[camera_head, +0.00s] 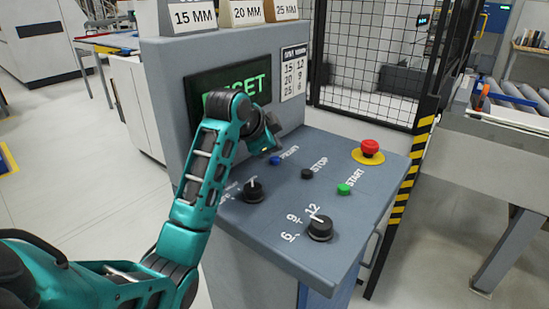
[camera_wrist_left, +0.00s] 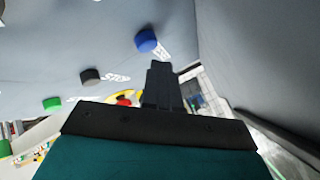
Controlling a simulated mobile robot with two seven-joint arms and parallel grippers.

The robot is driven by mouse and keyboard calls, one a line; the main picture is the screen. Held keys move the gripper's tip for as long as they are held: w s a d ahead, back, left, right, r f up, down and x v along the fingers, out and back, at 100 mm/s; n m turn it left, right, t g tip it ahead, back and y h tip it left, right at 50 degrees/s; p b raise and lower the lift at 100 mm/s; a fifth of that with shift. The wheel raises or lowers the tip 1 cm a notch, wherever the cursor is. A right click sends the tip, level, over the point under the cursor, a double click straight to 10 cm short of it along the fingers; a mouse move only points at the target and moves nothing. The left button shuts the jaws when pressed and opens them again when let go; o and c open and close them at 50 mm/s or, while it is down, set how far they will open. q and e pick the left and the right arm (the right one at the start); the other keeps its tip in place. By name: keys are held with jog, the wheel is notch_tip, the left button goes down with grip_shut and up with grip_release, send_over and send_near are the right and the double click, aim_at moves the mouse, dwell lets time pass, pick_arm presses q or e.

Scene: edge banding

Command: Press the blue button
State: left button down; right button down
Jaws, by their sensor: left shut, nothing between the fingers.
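The blue button (camera_head: 275,160) sits on the sloping grey control panel (camera_head: 325,178), at the left of a row with a black stop button (camera_head: 307,174) and a green start button (camera_head: 344,189). My left gripper (camera_head: 272,148) is over the panel's back edge, close to the blue button. In the left wrist view the blue button (camera_wrist_left: 146,41) shows just past the tips of my shut, empty fingers (camera_wrist_left: 160,68). I see no clear contact between them. My right gripper is not in view.
Two black knobs (camera_head: 320,229) (camera_head: 254,190) and a red emergency button (camera_head: 370,148) stand up from the panel. A screen (camera_head: 228,88), partly hidden by my left arm, shows green letters on the upright housing behind. A mesh fence (camera_head: 375,60) is to the right.

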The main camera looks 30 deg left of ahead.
aim_at(273, 160)
pick_arm(q)
jog(key=shift+f, duration=0.15)
jog(key=shift+f, duration=0.3)
jog(key=shift+f, duration=0.5)
dwell(1.1)
jog(key=shift+r+p, duration=0.1)
jog(key=shift+p, duration=0.2)
jog(key=shift+r, duration=0.8)
jog(key=shift+r, duration=0.1)
jog(key=shift+r, duration=2.45)
